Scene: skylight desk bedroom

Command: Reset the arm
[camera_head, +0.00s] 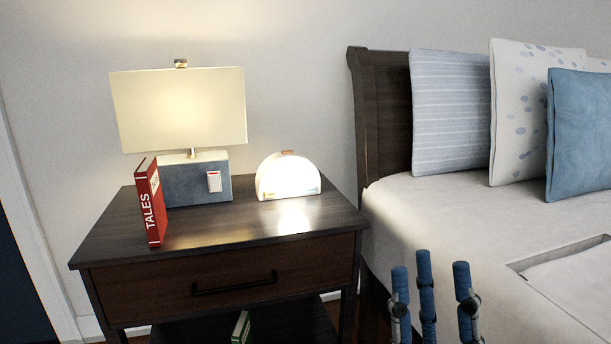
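My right gripper (431,272) shows at the bottom of the view, right of the nightstand and in front of the bed. Its blue fingers point up and stand apart with nothing between them, so it is open and empty. The fingers appear clear of the nightstand and the bed. The rest of my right arm is below the frame. My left gripper is not in view.
A dark nightstand (268,235) holds a lit lamp (180,110), a red book (151,205) and a glowing half-round light (288,178). A green book (241,328) is on its lower shelf. The bed (430,215) with pillows (450,110) fills the right, with a tray (560,250) on it.

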